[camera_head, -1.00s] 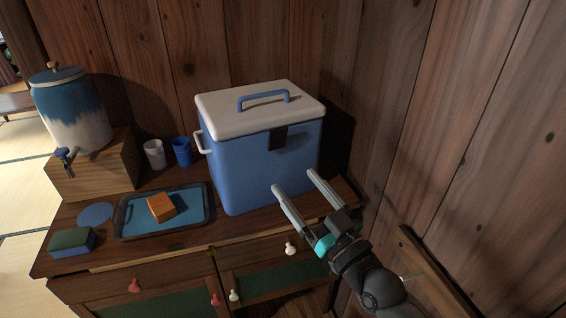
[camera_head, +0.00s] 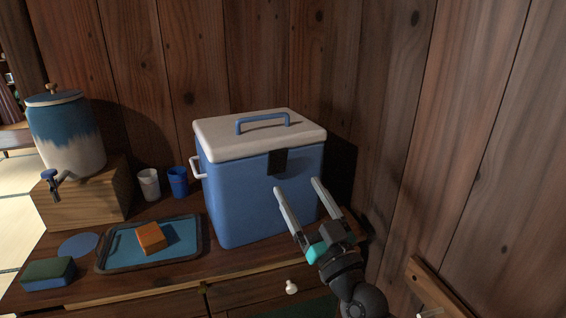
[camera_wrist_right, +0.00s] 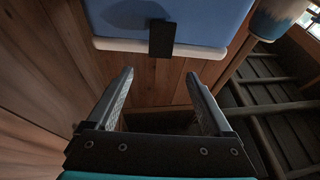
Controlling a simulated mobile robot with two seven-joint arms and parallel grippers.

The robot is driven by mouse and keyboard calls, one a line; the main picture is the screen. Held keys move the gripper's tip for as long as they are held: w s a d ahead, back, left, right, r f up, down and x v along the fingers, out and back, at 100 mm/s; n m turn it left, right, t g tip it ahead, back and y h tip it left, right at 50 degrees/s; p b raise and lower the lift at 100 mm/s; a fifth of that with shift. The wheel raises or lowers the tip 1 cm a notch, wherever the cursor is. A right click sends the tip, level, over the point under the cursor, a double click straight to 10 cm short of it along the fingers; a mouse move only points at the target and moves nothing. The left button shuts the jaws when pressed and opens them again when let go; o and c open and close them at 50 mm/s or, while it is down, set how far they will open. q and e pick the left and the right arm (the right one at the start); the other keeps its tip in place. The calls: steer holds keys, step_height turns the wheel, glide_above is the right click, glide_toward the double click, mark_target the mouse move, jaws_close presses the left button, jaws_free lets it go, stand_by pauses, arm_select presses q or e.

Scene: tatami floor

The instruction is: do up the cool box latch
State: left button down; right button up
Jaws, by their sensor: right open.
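The cool box (camera_head: 250,205) has a blue body and stands on the cabinet top at its right end. Its white lid (camera_head: 220,140) is down on it. The black latch (camera_head: 277,162) is at the front rim, and I cannot tell whether it is fastened. It also shows in the wrist view (camera_wrist_right: 161,38), crossing the white lid edge. My right gripper (camera_head: 297,186) is open and empty, in front of the box and just below the latch. In the wrist view its fingers (camera_wrist_right: 159,74) are apart, with the latch beyond the gap between them. My left gripper is not in view.
A blue tray (camera_head: 112,262) with an orange block (camera_head: 151,238) lies left of the box. Two cups (camera_head: 178,183), a drink dispenser (camera_head: 66,135) on a wooden stand and a sponge (camera_head: 48,273) are further left. Wooden walls (camera_head: 440,130) close in behind and at the right.

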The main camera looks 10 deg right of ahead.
mark_target(279, 154)
steer(key=x, duration=0.7)
steer(key=shift+w+a+r+b, duration=0.1)
steer(key=shift+w+b, duration=0.3)
steer(key=shift+w+a+r, duration=0.15)
steer(key=shift+w+r, duration=0.05)
steer(key=shift+w, duration=0.2)
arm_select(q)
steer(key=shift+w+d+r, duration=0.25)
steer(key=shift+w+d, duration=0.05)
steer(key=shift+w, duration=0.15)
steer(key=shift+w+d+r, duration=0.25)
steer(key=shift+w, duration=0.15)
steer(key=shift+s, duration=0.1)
arm_select(e)
steer(key=shift+c, duration=0.3)
